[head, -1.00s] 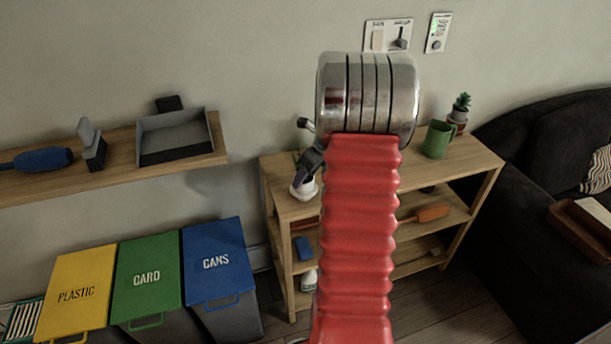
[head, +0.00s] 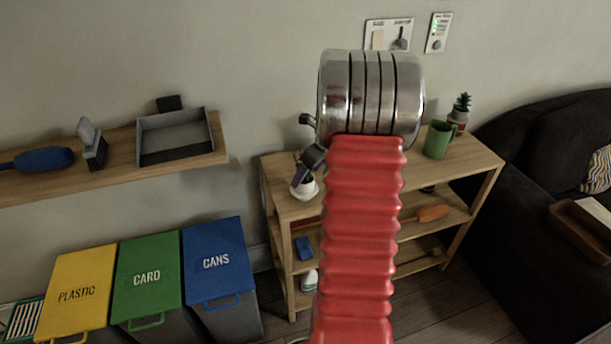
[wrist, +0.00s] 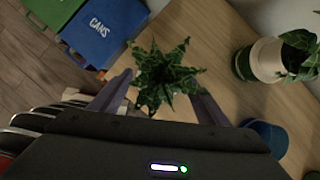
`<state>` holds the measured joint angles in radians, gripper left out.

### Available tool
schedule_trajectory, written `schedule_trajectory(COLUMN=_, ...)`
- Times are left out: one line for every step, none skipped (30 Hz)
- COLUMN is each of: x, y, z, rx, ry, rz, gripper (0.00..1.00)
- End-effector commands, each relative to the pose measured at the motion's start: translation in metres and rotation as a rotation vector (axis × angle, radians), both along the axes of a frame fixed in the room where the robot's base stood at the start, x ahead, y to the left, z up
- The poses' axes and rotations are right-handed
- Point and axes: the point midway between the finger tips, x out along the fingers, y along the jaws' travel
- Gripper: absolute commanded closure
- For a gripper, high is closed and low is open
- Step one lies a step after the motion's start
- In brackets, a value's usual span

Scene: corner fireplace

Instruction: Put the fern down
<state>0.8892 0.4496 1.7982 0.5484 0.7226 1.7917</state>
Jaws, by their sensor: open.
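The fern (wrist: 163,76), a rosette of jagged green leaves, shows from above in the wrist view over the wooden top of the shelf unit (wrist: 212,62). My gripper (wrist: 158,88) is open, with one purple-grey finger on each side of the fern. The leaves hide its pot there. In the head view, a small white pot (head: 304,189) stands on the left end of the shelf top (head: 452,160), just below my gripper (head: 310,160). It looks like the fern's pot. My arm hides much of the shelf top there.
A green mug (head: 438,140) and a small succulent (head: 459,111) stand at the shelf's right end. Bins stand left, including the blue cans bin (head: 216,258).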

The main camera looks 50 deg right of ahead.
Motion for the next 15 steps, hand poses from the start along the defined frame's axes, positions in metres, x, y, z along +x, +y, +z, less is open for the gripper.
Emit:
schedule_trajectory(x=-0.003, y=-0.001, z=0.007, rx=-0.001, ry=-0.001, rz=0.000, gripper=0.31)
schedule_trajectory(x=-0.005, y=-0.001, z=0.011, rx=-0.001, ry=0.000, rz=0.000, gripper=0.31)
schedule_trajectory(x=-0.007, y=-0.001, z=0.017, rx=-0.003, ry=-0.001, rz=0.000, gripper=0.31)
schedule_trajectory(x=-0.009, y=-0.001, z=0.022, rx=-0.003, ry=-0.001, rz=0.000, gripper=0.31)
schedule_trajectory(x=-0.012, y=-0.002, z=0.026, rx=-0.002, ry=-0.001, rz=0.000, gripper=0.31)
schedule_trajectory(x=-0.015, y=-0.002, z=0.033, rx=-0.003, ry=-0.001, rz=0.000, gripper=0.31)
schedule_trajectory(x=-0.017, y=-0.002, z=0.038, rx=-0.003, ry=-0.002, rz=0.000, gripper=0.31)
schedule_trajectory(x=-0.019, y=-0.002, z=0.042, rx=-0.002, ry=-0.001, rz=-0.001, gripper=0.31)
schedule_trajectory(x=-0.022, y=-0.003, z=0.049, rx=-0.003, ry=-0.001, rz=0.000, gripper=0.31)
schedule_trajectory(x=-0.024, y=-0.003, z=0.054, rx=-0.003, ry=-0.001, rz=0.000, gripper=0.31)
schedule_trajectory(x=-0.026, y=-0.003, z=0.058, rx=-0.002, ry=0.000, rz=0.000, gripper=0.31)
schedule_trajectory(x=-0.029, y=-0.003, z=0.064, rx=-0.003, ry=-0.001, rz=-0.001, gripper=0.31)
schedule_trajectory(x=-0.031, y=-0.003, z=0.069, rx=-0.003, ry=-0.001, rz=-0.001, gripper=0.31)
schedule_trajectory(x=-0.033, y=-0.004, z=0.073, rx=-0.002, ry=-0.001, rz=-0.001, gripper=0.31)
schedule_trajectory(x=-0.036, y=-0.004, z=0.078, rx=-0.002, ry=-0.001, rz=-0.001, gripper=0.31)
